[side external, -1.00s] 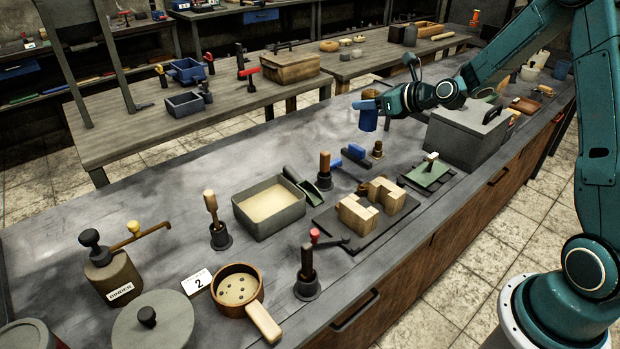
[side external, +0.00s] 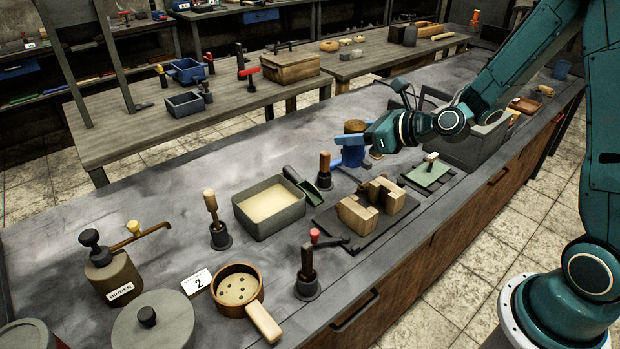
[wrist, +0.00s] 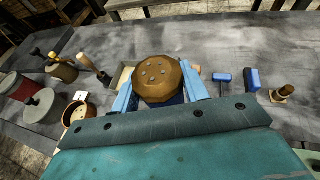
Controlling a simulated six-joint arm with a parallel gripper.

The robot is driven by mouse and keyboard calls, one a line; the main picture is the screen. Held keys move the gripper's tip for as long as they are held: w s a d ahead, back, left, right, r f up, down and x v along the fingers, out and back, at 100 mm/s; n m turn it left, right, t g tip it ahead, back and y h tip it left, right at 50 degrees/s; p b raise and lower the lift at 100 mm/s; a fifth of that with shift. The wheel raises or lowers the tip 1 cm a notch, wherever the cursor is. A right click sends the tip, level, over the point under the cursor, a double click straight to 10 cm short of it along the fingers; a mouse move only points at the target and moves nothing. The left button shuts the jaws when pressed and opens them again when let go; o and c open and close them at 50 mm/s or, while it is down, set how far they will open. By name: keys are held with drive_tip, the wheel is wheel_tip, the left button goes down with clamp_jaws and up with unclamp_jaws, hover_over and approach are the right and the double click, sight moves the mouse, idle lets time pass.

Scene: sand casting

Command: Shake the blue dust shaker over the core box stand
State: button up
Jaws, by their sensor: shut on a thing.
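The blue dust shaker (side external: 352,157) has a brown perforated cap (wrist: 160,78), which faces the camera in the wrist view. My gripper (wrist: 160,92) is shut on the shaker, with one light-blue finger on each side of it. In the side view my gripper (side external: 356,146) holds the shaker above the bench, just behind the core box stand. That stand is a dark flat plate (side external: 327,220) carrying pale wooden core box blocks (side external: 372,206). My gripper and the shaker hide the stand in the wrist view. I cannot tell the exact height of the shaker.
A sand tray (side external: 302,212) with a green scoop (side external: 322,181) and a wooden-handled rammer (side external: 324,170) stand near the stand. A green plate (side external: 433,176) lies to the right. Bare bench is at the back left.

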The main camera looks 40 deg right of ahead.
drive_tip(key=shift+o, duration=0.9)
drive_tip(key=shift+c, duration=0.9)
drive_tip(key=shift+s+d+f, duration=0.2)
drive_tip(key=shift+s+d, duration=0.25)
drive_tip(key=shift+d, duration=0.1)
drive_tip(key=shift+s+d+f, duration=0.1)
drive_tip(key=shift+s+d, duration=0.6)
drive_tip(key=shift+s, duration=0.2)
drive_tip(key=shift+s+d+f, duration=0.1)
drive_tip(key=shift+s+d, duration=0.6)
drive_tip(key=shift+s, duration=0.2)
drive_tip(key=shift+w+a+f+n+g+h, duration=0.1)
drive_tip(key=shift+f+n+g+h, duration=0.15)
drive_tip(key=shift+g, duration=0.25)
